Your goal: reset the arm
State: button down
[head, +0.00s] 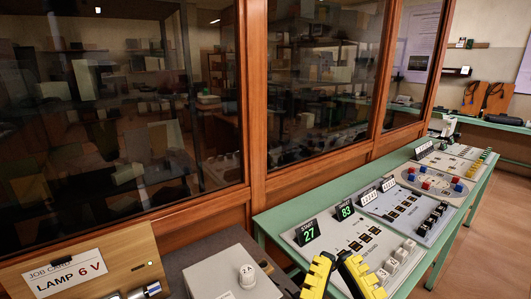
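My gripper (338,262) shows at the bottom edge in the head view as two yellow and black parts. They lean towards each other at the top and spread apart lower down. Their lower ends are cut off by the frame, so I cannot tell whether the gripper is open or shut. Nothing is visibly held. The gripper appears in front of the nearest grey panel (366,239), which has green displays reading 27 (307,233) and 83 (346,210). I cannot judge its height above the panel. The rest of the arm is out of view.
A green bench (270,229) carries several panels running to the back right. A panel with red and blue pieces (431,182) stands farther along. A wooden box labelled "LAMP 6 V" (65,275) and a grey box with a white knob (232,266) are front left. Wood-framed glass (110,110) lines the left; floor is clear right.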

notch_tip(320, 180, up, 36)
jog(key=p, duration=3.8)
jog(key=shift+s+a+r+m+g, duration=0.15)
jog(key=shift+s+r+m+g, duration=0.1)
jog(key=shift+m+g, duration=0.15)
